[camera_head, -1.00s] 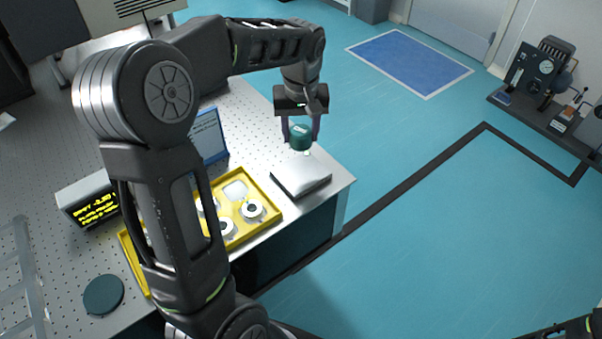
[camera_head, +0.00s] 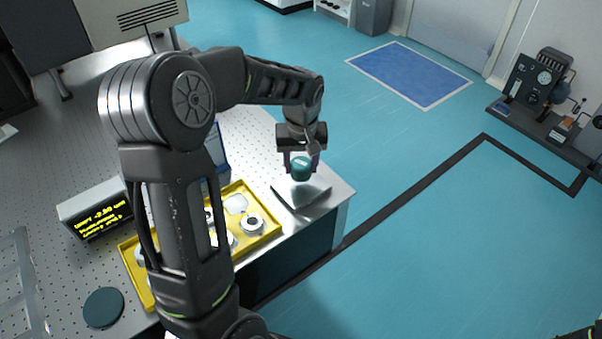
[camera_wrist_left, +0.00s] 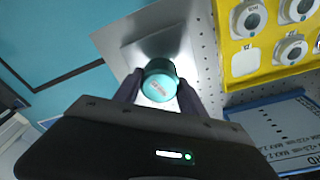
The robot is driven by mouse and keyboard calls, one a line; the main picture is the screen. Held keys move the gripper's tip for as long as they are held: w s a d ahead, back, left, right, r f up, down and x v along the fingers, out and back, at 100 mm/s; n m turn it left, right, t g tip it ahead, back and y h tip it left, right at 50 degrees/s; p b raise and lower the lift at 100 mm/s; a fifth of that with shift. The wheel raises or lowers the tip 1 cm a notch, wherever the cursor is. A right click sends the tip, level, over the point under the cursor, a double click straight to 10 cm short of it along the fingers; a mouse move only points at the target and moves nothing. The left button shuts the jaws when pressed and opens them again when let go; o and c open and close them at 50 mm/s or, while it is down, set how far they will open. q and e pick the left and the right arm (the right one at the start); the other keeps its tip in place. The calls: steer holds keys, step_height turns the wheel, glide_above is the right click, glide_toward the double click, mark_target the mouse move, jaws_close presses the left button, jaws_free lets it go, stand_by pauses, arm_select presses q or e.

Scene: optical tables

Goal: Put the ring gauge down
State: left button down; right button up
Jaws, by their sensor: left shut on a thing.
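The gauge is over the bare silver plate (camera_head: 316,196) at the table's right corner. In the left wrist view, the gauge (camera_wrist_left: 160,84) sits between the two dark fingers of the gripper (camera_wrist_left: 160,92), with the bright plate (camera_wrist_left: 128,57) behind it. Whether the gauge touches the plate is hard to tell.
A yellow tray (camera_head: 268,237) holding several round pale gauges lies left of the plate. A blue-framed sign (camera_head: 216,150) stands behind the tray. A display box (camera_head: 93,210) and a dark round disc (camera_head: 103,307) are farther left. Beyond the table's right edge is open floor.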

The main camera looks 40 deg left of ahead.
mark_target(301, 175)
arm_select(q)
steer(key=shift+f, duration=1.85)
steer(key=shift+f, duration=0.1)
steer(key=c, duration=0.7)
jaws_free()
steer(key=shift+o, duration=0.2)
steer(key=r, duration=0.8)
steer(key=s+d+r, duration=0.1)
steer(key=r, duration=0.3)
steer(key=shift+r, duration=0.1)
